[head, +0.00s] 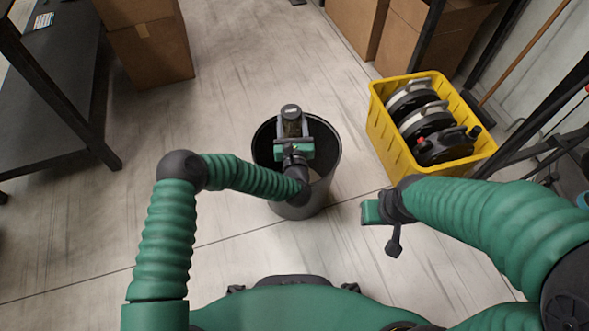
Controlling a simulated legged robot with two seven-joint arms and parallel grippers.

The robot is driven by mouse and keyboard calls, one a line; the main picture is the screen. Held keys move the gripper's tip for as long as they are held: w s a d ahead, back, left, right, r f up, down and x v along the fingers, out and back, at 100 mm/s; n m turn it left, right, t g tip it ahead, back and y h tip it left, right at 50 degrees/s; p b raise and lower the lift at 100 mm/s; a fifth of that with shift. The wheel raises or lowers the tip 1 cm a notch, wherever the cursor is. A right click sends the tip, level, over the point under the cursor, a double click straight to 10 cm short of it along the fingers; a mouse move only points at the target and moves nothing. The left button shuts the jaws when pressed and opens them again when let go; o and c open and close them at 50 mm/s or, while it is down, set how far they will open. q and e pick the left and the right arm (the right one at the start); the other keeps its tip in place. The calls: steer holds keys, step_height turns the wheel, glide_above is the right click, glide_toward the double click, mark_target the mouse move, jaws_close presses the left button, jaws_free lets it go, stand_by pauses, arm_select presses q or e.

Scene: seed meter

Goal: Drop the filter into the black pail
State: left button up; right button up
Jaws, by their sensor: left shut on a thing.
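The black pail (323,178) stands on the floor in the middle of the head view, its mouth facing up. My left gripper (292,130) is over the pail's mouth, shut on the filter (291,116).
A yellow crate (394,149) with several cable reels (427,117) stands right of the pail. Cardboard boxes (150,48) are at the back. A dark table (50,75) is at the left and a dark metal frame at the right. The floor around the pail is mostly clear.

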mark_target(292, 136)
arm_select(q)
step_height(292, 136, down, 6)
steer(key=b, duration=0.3)
steer(key=shift+r, duration=0.35)
steer(key=o, duration=1.6)
steer(key=shift+c, duration=0.2)
steer(key=shift+s, duration=0.15)
steer(key=s+p, duration=1)
steer(key=s, duration=0.6)
steer(key=shift+s+d, duration=0.3)
steer(key=shift+d, duration=0.15)
